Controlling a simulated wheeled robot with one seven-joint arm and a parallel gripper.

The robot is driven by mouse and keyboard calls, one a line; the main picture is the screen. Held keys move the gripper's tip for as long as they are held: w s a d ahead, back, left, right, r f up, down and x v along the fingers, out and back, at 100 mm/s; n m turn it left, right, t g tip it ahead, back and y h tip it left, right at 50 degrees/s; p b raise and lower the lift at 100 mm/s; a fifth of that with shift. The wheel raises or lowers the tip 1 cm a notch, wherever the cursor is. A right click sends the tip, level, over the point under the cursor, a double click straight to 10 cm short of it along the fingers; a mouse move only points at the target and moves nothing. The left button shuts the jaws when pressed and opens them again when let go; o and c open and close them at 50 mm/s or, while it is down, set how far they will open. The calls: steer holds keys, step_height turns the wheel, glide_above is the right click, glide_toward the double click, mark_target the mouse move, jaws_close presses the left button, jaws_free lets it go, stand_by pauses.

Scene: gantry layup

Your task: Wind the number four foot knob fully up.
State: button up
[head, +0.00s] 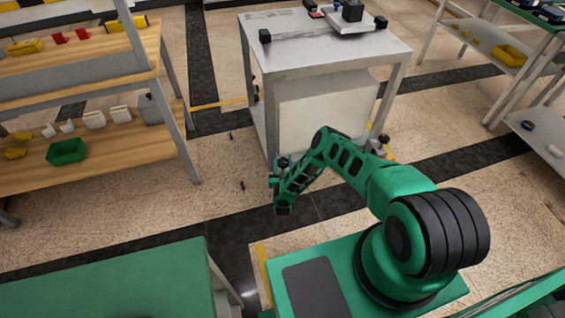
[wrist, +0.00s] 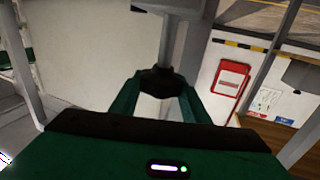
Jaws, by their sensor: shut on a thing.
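The grey metal table (head: 330,55) stands on legs with foot knobs at the back middle of the head view. My gripper (head: 281,163) is low at its near left leg, and the foot there is hidden behind it. In the wrist view my gripper (wrist: 160,88) has its two green fingers on either side of a black foot knob (wrist: 162,80). It is shut on the knob, which sits at the end of a grey leg (wrist: 180,8). I cannot read a number on it. Another dark foot knob (head: 383,141) shows at the near right leg.
A wooden shelf unit (head: 115,150) with a green bin (head: 66,151) and small parts stands at the left. A green-topped rack (head: 520,60) stands at the right. A few small dark items (head: 241,185) lie on the floor left of my gripper.

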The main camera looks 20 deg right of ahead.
steer(key=shift+a+n+y, duration=0.1)
steer(key=shift+n+y, duration=0.2)
steer(key=shift+y, duration=0.1)
steer(key=n+y, duration=0.2)
steer(key=y, duration=0.1)
steer(key=n+y, duration=0.2)
steer(key=y, duration=0.2)
steer(key=shift+a+n+t+y, duration=0.15)
steer(key=shift+n+t+y, duration=0.15)
steer(key=shift+n, duration=0.1)
steer(key=shift+s+f+n+g+y, duration=0.1)
steer(key=shift+n+g+y, duration=0.4)
steer(key=shift+n+y, duration=0.6)
steer(key=shift+n+g+y, duration=0.5)
steer(key=shift+n+y, duration=0.2)
steer(key=shift+y, duration=1.1)
steer(key=o, duration=1)
steer(key=shift+o, duration=0.2)
